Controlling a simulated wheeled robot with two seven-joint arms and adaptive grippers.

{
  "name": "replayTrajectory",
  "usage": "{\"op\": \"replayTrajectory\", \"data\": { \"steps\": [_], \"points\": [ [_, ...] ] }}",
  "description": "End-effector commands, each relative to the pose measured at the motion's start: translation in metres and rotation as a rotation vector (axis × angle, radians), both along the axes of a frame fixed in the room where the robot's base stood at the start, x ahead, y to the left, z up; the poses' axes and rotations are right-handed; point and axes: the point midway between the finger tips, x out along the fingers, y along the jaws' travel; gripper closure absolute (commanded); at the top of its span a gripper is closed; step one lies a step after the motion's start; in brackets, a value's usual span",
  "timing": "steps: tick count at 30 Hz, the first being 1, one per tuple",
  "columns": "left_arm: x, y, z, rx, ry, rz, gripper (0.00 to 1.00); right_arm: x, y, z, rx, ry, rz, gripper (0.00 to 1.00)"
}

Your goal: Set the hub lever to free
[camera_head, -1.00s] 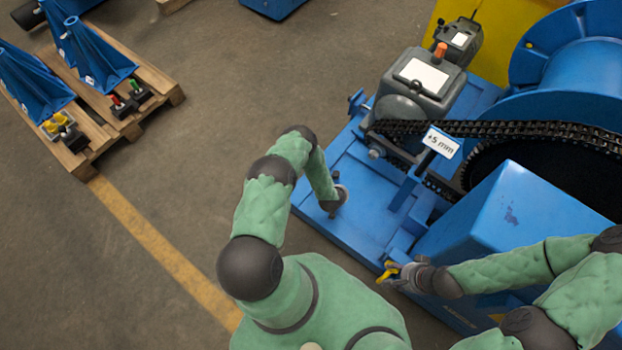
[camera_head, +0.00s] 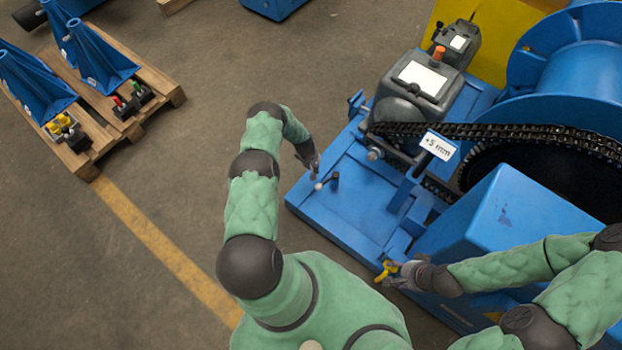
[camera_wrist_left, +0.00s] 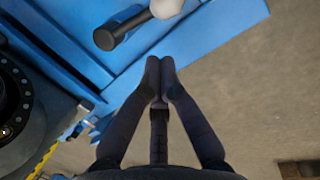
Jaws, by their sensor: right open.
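A small lever with a black post (camera_head: 334,178) and a white ball knob (camera_head: 318,186) stands on the blue base plate (camera_head: 352,200). I cannot tell for sure that it is the hub lever. My left gripper (camera_head: 315,172) is just beyond it near the plate's edge, apart from the black post. In the left wrist view its fingers (camera_wrist_left: 160,65) are together and empty, with the white knob (camera_wrist_left: 166,8) and black post (camera_wrist_left: 106,38) above them. My right gripper (camera_head: 393,272) is open at a small yellow handle (camera_head: 385,271); whether they touch is unclear.
A grey motor unit (camera_head: 415,90), a chain (camera_head: 490,130), a "+5 mm" sign (camera_head: 438,146) and a blue housing (camera_head: 510,215) stand right of the lever. A pallet (camera_head: 90,165) with blue parts lies far left.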

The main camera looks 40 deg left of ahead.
Motion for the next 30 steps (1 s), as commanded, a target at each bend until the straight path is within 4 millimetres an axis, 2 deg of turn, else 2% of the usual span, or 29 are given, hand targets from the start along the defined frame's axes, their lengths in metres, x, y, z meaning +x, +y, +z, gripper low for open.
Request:
{"op": "replayTrajectory", "data": {
  "steps": [1,3,6,9,13,16,30],
  "points": [
    [-0.003,0.020,0.007,-0.008,0.036,0.047,1.00,0.000,0.000,0.004,0.000,0.000,0.000,0.48],
    [-0.008,0.039,0.015,-0.020,0.086,0.103,1.00,0.000,0.000,0.006,0.000,0.000,0.000,0.48],
    [-0.015,0.058,0.023,-0.034,0.140,0.160,1.00,0.000,0.000,0.008,0.000,0.000,0.000,0.48],
    [-0.019,0.066,0.026,-0.041,0.168,0.189,1.00,0.000,0.000,0.008,0.000,0.000,0.000,0.48],
    [-0.021,0.066,0.019,-0.044,0.179,0.197,1.00,0.000,0.000,0.005,0.000,0.000,0.000,0.48],
    [-0.022,0.063,0.006,-0.044,0.178,0.195,1.00,0.000,0.000,-0.001,0.000,0.000,0.000,0.48],
    [-0.023,0.040,-0.075,-0.043,0.175,0.192,1.00,0.000,0.000,-0.038,0.000,0.000,0.000,0.48]
  ]
}}
